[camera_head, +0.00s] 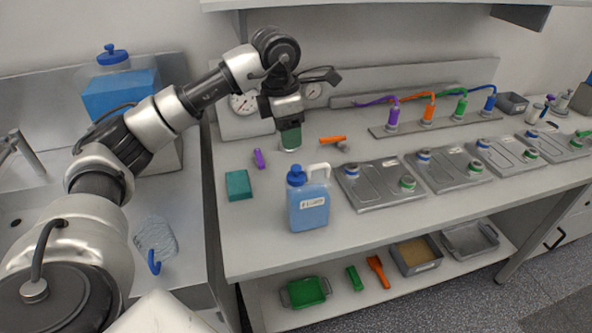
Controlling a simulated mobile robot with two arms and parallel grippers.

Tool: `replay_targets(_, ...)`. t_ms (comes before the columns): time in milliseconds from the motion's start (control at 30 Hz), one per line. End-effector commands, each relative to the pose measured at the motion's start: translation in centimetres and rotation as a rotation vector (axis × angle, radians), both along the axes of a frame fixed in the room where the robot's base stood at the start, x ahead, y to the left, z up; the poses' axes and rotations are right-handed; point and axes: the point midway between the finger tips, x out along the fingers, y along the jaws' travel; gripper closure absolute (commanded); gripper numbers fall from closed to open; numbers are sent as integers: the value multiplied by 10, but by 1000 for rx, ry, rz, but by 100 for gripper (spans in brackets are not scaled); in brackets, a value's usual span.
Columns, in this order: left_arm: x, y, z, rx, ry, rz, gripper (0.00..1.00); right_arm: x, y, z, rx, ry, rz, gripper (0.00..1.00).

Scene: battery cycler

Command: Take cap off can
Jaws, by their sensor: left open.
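A blue translucent can (309,207) with a white handle and a label stands upright on the bench in the middle of the view. Its blue cap (296,176) sits on the spout at the upper left. My left gripper (289,122) points down behind the can, above and apart from it. It is open. A small dark green and clear object (290,139) shows right at the fingers; I cannot tell whether it is between or behind them. My right gripper is not in view.
A teal box (238,185) and a purple piece (259,158) lie left of the can. Grey cell plates (380,183) stand close on its right. Gauges (244,103) stand behind. The bench's front edge is near the can.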

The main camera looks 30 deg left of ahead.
Motion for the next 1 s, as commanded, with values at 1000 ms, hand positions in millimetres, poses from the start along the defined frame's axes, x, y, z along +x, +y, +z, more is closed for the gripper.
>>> replay_targets(1000,8,-14,-89,-5,-1,-4,48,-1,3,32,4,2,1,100)
